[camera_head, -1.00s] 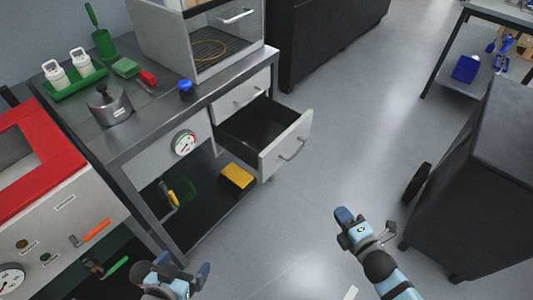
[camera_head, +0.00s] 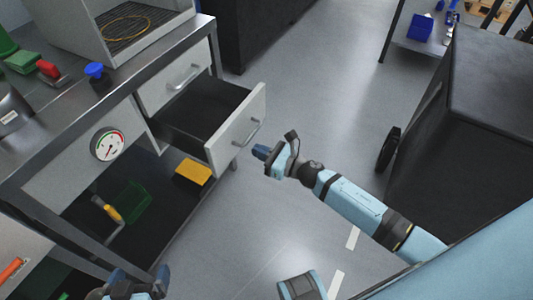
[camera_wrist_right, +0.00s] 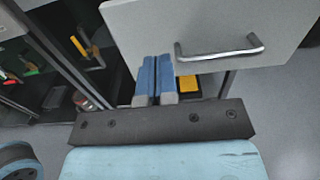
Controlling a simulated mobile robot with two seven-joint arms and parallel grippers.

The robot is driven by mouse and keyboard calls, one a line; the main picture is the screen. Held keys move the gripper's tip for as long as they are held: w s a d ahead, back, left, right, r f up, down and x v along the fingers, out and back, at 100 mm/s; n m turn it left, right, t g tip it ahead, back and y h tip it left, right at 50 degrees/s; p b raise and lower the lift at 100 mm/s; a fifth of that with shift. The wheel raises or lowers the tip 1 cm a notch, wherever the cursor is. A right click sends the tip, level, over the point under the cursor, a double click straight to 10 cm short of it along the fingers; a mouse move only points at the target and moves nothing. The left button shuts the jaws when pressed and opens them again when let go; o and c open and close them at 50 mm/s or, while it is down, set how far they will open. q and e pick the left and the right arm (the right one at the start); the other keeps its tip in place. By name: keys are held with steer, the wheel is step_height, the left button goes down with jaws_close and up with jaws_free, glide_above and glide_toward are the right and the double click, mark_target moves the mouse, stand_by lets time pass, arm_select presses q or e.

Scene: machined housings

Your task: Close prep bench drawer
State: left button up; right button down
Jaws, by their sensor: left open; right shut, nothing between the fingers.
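The prep bench drawer (camera_head: 214,128) stands pulled out from the bench, with a pale front panel (camera_head: 229,142) and a metal bar handle (camera_head: 245,135). Its dark inside looks empty. My right gripper (camera_head: 262,152) is shut and empty, just in front of the panel near the handle. In the right wrist view its blue fingertips (camera_wrist_right: 155,75) are together, to the left of the handle (camera_wrist_right: 222,48) and in front of the panel's lower part; I cannot tell whether they touch it. My left gripper (camera_head: 140,285) is open and empty at the bottom edge of the head view.
The bench (camera_head: 125,85) carries a glass-fronted case, a blue knob and a red-handled tool. Below the drawer, a yellow block (camera_head: 193,172) and a green bin (camera_head: 130,205) sit on the lower shelf.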

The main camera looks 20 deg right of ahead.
mark_target(227, 137)
steer(key=x, duration=0.8)
steer(key=shift+w+a, duration=0.25)
steer(key=shift+w, duration=0.05)
steer(key=shift+w, duration=0.1)
steer(key=shift+w+a+b, duration=0.2)
steer(key=shift+b, duration=0.15)
steer(key=b+x, duration=0.2)
steer(key=x, duration=0.3)
steer(key=b+x, duration=0.2)
steer(key=x, duration=0.3)
steer(key=b+x, duration=0.2)
steer(key=x, duration=0.3)
steer(key=shift+f, duration=0.3)
arm_select(q)
steer(key=w+d+r+t+h+b, duration=0.2)
steer(key=r+t, duration=0.1)
steer(key=r, duration=0.2)
steer(key=w+d+r+t+h+b, duration=0.2)
steer(key=r+h, duration=0.1)
steer(key=r, duration=0.2)
steer(key=shift+d+r+m+t, duration=0.3)
steer(key=shift+r+t, duration=0.1)
arm_select(e)
steer(key=r+x, duration=0.1)
steer(key=x, duration=0.6)
